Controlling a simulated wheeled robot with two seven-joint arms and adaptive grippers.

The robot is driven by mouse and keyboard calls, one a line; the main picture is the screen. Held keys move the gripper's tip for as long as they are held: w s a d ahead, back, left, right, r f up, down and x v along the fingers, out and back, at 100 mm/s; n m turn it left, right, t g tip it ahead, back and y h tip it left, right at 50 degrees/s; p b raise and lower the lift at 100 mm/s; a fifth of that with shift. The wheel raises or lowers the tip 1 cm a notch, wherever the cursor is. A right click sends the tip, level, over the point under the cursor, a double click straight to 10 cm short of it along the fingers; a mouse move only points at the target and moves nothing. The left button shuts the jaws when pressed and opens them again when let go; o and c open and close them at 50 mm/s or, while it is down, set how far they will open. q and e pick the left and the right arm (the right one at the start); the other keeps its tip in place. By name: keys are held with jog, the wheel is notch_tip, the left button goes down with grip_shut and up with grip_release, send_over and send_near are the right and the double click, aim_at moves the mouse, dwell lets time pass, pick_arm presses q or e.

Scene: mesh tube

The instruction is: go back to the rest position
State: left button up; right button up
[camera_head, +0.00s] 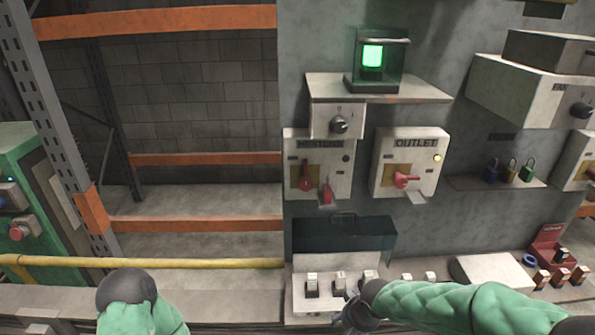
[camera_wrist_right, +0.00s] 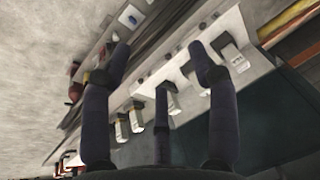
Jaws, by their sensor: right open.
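My right gripper (camera_head: 352,306) is over the front of the switch bench at the lower middle, with its green arm coming in from the right. In the right wrist view its dark fingers (camera_wrist_right: 161,62) are spread and nothing is between them. Beyond them is a row of white switches (camera_wrist_right: 228,50), which also shows in the head view (camera_head: 312,285). I cannot tell whether a finger touches a switch. Of my left arm, only a green link with a dark joint shows at the bottom left. The left gripper is out of view.
The grey panel carries an OUTLET box (camera_head: 405,160) with a red handle, another red-handled box (camera_head: 318,165) and a lit green lamp (camera_head: 373,55). A yellow rail (camera_head: 150,263) crosses the left, before an orange-beamed rack (camera_head: 200,224).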

jog(key=s+a+f+g+y, duration=0.1)
jog(key=s+f, duration=0.7)
jog(key=f, duration=0.5)
jog(key=s+a+f+g+y, duration=0.1)
jog(key=s+a+f+g, duration=0.1)
jog(key=s+f, duration=0.7)
jog(key=shift+a+f+m+y, duration=0.2)
jog(key=shift+f+m+y, duration=0.1)
jog(key=shift+f, duration=1.7)
jog(key=shift+w, duration=0.1)
jog(key=shift+c, duration=0.2)
